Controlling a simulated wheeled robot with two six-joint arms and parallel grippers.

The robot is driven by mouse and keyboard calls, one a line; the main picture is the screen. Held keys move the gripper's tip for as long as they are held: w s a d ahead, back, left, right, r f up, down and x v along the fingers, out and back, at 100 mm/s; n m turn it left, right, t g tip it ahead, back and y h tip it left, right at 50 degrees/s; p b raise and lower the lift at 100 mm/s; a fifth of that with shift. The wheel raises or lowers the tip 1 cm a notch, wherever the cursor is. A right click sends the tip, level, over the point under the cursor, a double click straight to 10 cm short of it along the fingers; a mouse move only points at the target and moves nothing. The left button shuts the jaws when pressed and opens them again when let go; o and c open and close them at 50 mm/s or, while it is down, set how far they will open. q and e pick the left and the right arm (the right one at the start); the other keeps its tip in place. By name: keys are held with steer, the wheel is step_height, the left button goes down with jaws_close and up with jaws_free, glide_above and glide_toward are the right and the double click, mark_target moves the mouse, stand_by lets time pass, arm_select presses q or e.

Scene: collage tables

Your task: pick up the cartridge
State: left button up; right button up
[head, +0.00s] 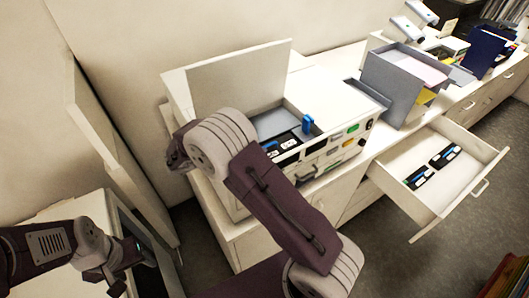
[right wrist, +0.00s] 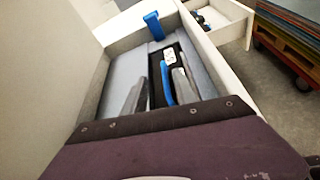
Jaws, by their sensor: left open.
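A black cartridge with a white label and blue handle (right wrist: 166,78) lies in the open bay of a white machine, in the right wrist view. The cartridge area also shows in the head view (head: 287,143), partly behind my right arm. My right gripper (right wrist: 160,78) is open, with its two grey fingers on either side of the blue handle; a gap shows on the left of the handle. In the head view my right gripper is hidden behind its arm. My left gripper (head: 122,278) is open and empty at the lower left, away from the machine.
The machine's lid (head: 240,85) stands raised. A blue upright tab (head: 307,124) stands at the bay's edge. An open drawer (head: 440,170) at the right holds two dark cartridges with blue parts (head: 445,156). A grey box (head: 395,80) stands on the counter.

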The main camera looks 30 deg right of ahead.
mark_target(270, 144)
steer(key=d, duration=0.1)
steer(key=d+p, duration=0.1)
steer(key=d, duration=0.1)
steer(key=shift+s+f+p, duration=0.25)
steer(key=shift+s+p, duration=0.05)
steer(key=shift+s, duration=0.1)
steer(key=shift+p+x, duration=0.3)
steer(key=shift+x, duration=0.8)
steer(key=shift+w+d+f, duration=0.1)
steer(key=shift+w+f, duration=0.3)
steer(key=c, duration=0.7)
steer(key=shift+s+a+r, duration=0.15)
steer(key=shift+s+a, duration=0.05)
steer(key=shift+s, duration=0.05)
jaws_close()
arm_select(q)
steer(key=r, duration=0.1)
steer(key=s+r, duration=0.1)
steer(key=shift+a+r, duration=0.1)
steer(key=shift+r, duration=0.2)
steer(key=shift+w, duration=0.2)
arm_select(e)
steer(key=shift+w+d, duration=0.1)
steer(key=shift+w, duration=0.1)
